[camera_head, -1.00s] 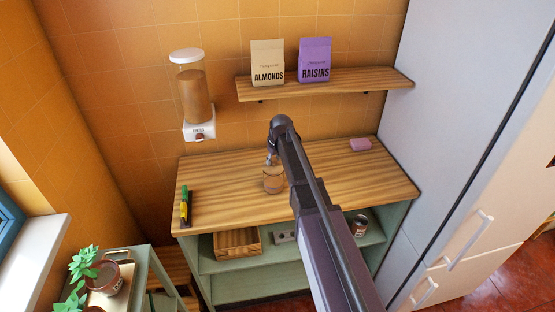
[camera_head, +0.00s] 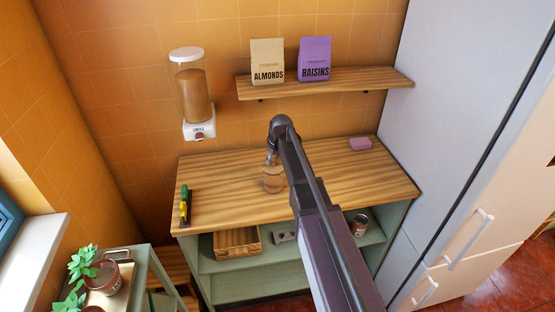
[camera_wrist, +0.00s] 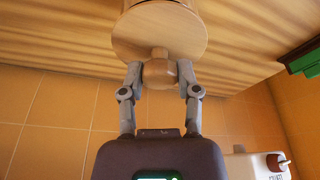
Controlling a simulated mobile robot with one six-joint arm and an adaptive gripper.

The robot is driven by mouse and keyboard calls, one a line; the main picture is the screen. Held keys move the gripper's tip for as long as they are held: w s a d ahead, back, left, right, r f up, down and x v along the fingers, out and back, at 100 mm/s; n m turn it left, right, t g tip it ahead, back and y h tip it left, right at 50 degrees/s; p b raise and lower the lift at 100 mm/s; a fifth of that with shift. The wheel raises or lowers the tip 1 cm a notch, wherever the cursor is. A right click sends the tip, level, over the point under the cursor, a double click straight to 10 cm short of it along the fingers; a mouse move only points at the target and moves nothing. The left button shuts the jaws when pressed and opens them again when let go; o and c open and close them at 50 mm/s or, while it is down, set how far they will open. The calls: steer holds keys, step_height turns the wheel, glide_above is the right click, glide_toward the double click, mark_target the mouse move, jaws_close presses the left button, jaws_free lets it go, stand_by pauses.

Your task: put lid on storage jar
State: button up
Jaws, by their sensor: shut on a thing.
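A round, light wooden lid (camera_wrist: 158,30) with a knob (camera_wrist: 159,71) fills the upper middle of the wrist view. My gripper (camera_wrist: 161,76) is shut on the knob, one finger on each side. The storage jar (camera_wrist: 150,4) shows in part behind the lid at the top edge. In the head view the jar (camera_head: 273,185) stands upright on the wooden counter, with the lid (camera_head: 272,172) at its top under my gripper (camera_head: 271,162). I cannot tell whether the lid is fully seated or slightly above the rim.
The wooden counter (camera_head: 335,186) is mostly clear around the jar. Green and yellow items (camera_head: 185,205) lie at its left, a pink block (camera_head: 360,144) at its back right. A dispenser (camera_head: 194,95) and a shelf (camera_head: 350,82) with two bags are on the wall. A fridge (camera_head: 450,120) stands right.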

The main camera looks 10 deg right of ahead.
steer(key=shift+f+b, duration=0.3)
stand_by(0.5)
steer(key=o, duration=1.1)
steer(key=shift+o, duration=0.2)
steer(key=shift+o, duration=0.2)
steer(key=shift+o, duration=1)
steer(key=shift+r, duration=0.15)
steer(key=shift+r+p, duration=3.4)
steer(key=shift+p, duration=0.1)
